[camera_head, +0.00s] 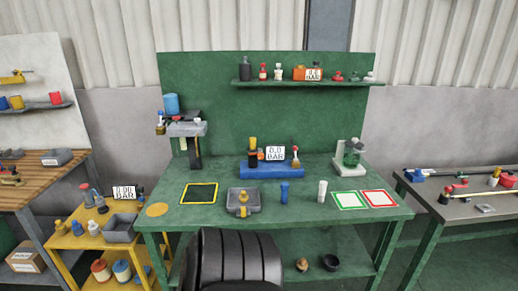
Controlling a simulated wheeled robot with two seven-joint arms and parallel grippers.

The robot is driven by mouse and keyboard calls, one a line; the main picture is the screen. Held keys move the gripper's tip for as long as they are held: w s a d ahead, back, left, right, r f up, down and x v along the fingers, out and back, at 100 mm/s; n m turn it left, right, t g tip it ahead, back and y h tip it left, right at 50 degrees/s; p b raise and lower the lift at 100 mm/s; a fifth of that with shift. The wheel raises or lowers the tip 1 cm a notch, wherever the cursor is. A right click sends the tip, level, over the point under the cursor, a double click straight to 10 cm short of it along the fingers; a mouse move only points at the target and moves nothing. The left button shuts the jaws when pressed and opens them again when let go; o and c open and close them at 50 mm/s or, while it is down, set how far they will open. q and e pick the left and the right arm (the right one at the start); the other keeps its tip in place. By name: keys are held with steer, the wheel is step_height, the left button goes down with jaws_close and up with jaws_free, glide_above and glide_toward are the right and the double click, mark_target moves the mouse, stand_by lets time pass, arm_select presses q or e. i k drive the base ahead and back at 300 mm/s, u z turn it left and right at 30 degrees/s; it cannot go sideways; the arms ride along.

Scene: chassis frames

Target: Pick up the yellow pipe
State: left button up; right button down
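No yellow piece stands out clearly as a pipe. On the green workbench (300,212), a small yellow piece (243,210) shows at the front of a grey tray (236,192). A dark object with a yellow top (252,144) stands at the blue holder (262,171) behind it. Small yellow pieces (76,228) also stand on the yellow cart at the left. I cannot tell which of these is the yellow pipe. Neither of my grippers is in view.
A blue cylinder (284,192) and a white cylinder (322,191) stand right of the tray. Green-framed (348,201) and red-framed (379,199) squares lie farther right. A black ribbed shape (238,262) rises before the bench; I cannot tell what it is. A grey table (470,215) stands at right.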

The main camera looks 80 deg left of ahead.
mark_target(251, 140)
steer(key=u, duration=0.05)
steer(key=i, duration=1.1)
steer(key=u, duration=0.75)
steer(key=i, duration=0.85)
steer(key=u, duration=0.85)
